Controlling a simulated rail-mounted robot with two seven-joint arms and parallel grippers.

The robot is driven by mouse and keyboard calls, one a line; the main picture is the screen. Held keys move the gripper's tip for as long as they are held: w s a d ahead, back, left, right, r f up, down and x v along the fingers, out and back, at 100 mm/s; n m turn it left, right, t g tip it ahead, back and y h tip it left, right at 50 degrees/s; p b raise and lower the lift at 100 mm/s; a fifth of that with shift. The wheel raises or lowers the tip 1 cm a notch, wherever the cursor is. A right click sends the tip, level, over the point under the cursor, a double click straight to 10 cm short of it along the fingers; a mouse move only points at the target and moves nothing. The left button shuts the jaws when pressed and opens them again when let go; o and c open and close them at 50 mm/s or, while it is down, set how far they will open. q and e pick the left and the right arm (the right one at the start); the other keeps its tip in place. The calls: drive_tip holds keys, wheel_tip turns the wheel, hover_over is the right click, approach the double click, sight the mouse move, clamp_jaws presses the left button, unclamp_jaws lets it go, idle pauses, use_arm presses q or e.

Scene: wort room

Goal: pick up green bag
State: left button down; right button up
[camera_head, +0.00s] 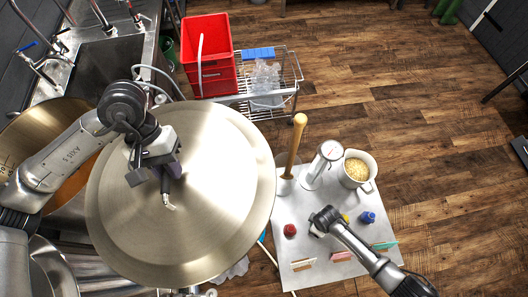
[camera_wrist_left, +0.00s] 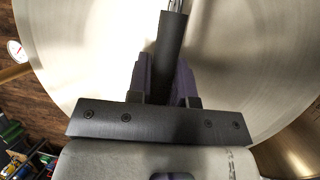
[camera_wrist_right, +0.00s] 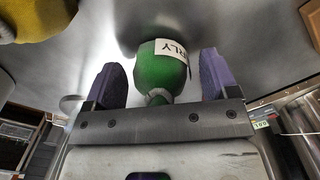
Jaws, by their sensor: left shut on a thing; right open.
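The green bag (camera_wrist_right: 160,70) shows in the right wrist view, with a white label whose visible letters end in "RLY". It stands on the grey metal tabletop, between the two purple fingers of my right gripper (camera_wrist_right: 161,80), which is open around it. In the head view my right gripper (camera_head: 322,219) reaches down to the table (camera_head: 325,272) and hides most of the bag. My left gripper (camera_head: 168,168) is shut on a black handle (camera_wrist_left: 172,40) with a metal end, over the large round steel lid (camera_head: 225,200).
Around the right gripper stand a red bag (camera_head: 290,230), a yellow bag (camera_wrist_right: 35,18) and a blue bag (camera_head: 368,217). Behind are a mallet-like wooden tool (camera_head: 296,140), a steel pitcher (camera_head: 322,165) and a pot of grain (camera_head: 356,168). A red crate (camera_head: 208,60) sits on a wire cart.

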drive_tip(key=c, duration=1)
drive_tip(key=shift+r, duration=0.1)
